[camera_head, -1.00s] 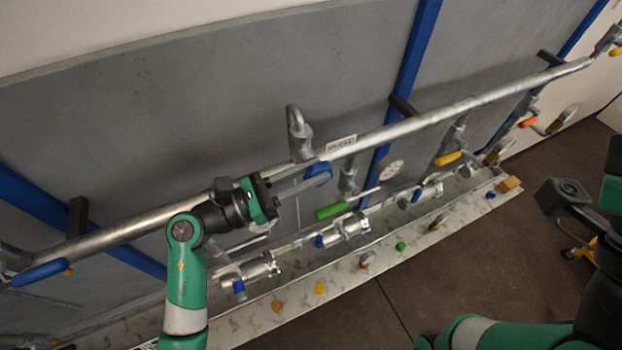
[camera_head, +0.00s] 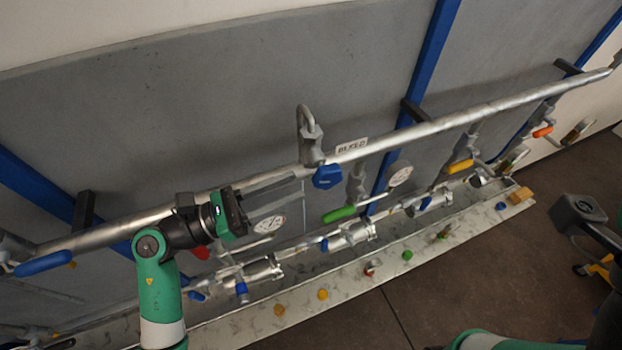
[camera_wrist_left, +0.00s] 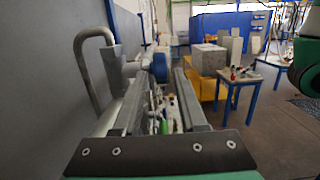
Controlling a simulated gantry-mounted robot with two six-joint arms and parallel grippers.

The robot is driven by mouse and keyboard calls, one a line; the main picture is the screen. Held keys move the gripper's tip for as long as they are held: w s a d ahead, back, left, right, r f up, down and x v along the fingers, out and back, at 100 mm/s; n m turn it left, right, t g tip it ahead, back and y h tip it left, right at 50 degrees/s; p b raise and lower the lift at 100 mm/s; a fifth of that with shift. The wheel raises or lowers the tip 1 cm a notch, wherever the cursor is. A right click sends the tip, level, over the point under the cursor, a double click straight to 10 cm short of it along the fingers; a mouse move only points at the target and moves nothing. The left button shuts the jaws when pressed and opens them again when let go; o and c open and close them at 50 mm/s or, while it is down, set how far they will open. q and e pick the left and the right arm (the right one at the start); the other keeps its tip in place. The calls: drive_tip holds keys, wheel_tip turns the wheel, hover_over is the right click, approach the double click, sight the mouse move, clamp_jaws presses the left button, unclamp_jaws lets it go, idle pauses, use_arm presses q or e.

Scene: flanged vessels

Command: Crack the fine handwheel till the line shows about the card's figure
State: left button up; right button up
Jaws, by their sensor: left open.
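The blue handwheel (camera_head: 327,176) sits on a valve on the upper pipe, under a bent grey tube. It also shows in the left wrist view (camera_wrist_left: 159,66), just beyond and between the fingertips. My left gripper (camera_head: 303,183) is open and empty, its fingers pointing at the handwheel from the left with a small gap. A round white gauge (camera_head: 270,224) is below the fingers; its reading is too small to tell. A white label (camera_head: 352,146) is on the pipe beside the valve, its text blurred.
The long grey pipe (camera_head: 440,123) runs across the panel. A green lever (camera_head: 339,214), a yellow lever (camera_head: 460,166) and a second gauge (camera_head: 400,175) lie right of the handwheel. The lower pipe run has several small coloured knobs before it.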

use_arm(q)
drive_tip(key=v, duration=0.5)
drive_tip(key=shift+b, duration=0.4)
idle(7.1)
